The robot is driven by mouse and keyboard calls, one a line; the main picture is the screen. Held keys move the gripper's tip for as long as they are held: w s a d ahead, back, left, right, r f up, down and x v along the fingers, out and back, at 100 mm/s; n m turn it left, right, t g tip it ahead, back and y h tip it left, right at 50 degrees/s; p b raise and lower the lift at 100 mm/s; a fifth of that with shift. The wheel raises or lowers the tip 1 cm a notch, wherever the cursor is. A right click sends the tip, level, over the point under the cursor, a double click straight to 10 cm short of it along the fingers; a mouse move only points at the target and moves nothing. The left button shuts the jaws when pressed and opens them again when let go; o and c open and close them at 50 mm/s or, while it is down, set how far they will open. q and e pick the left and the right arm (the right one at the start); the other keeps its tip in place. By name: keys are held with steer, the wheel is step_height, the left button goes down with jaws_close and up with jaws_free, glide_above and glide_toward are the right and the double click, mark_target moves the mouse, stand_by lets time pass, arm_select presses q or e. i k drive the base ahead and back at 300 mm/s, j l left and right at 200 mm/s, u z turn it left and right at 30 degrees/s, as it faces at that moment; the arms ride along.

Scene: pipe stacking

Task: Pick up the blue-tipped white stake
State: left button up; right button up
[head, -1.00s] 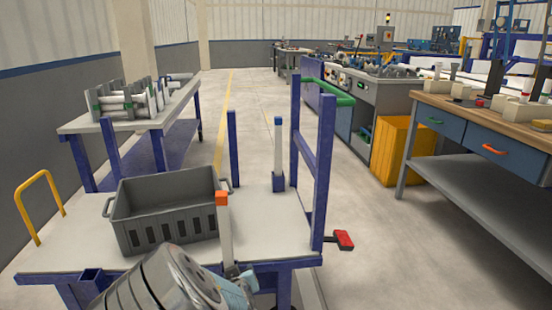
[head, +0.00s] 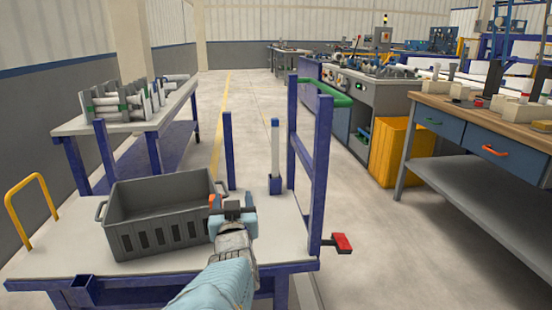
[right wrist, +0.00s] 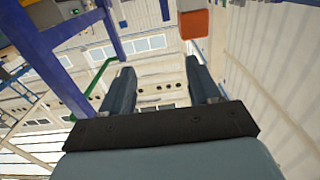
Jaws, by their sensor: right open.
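The blue-tipped white stake (head: 275,150) stands upright in a blue socket on the cart's far right part in the head view. I cannot make it out in the right wrist view. My right gripper (head: 238,204) is in front of it, nearer to me and to its left, apart from it. In the right wrist view the right gripper (right wrist: 161,82) is open with nothing between its fingers. My left gripper is not in view.
A grey crate (head: 160,235) is on the left. A blue frame (head: 322,170) borders the cart's right side.

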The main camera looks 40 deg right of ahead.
mark_target(275, 122)
steer(key=i+l, duration=0.15)
steer(key=l, duration=0.2)
steer(key=i+l, duration=0.2)
steer(key=l, duration=0.15)
steer(key=i+l, duration=0.15)
steer(key=l, duration=0.2)
steer(key=i+l, duration=0.15)
steer(key=l, duration=0.2)
steer(key=i+l, duration=0.2)
steer(key=l, duration=0.15)
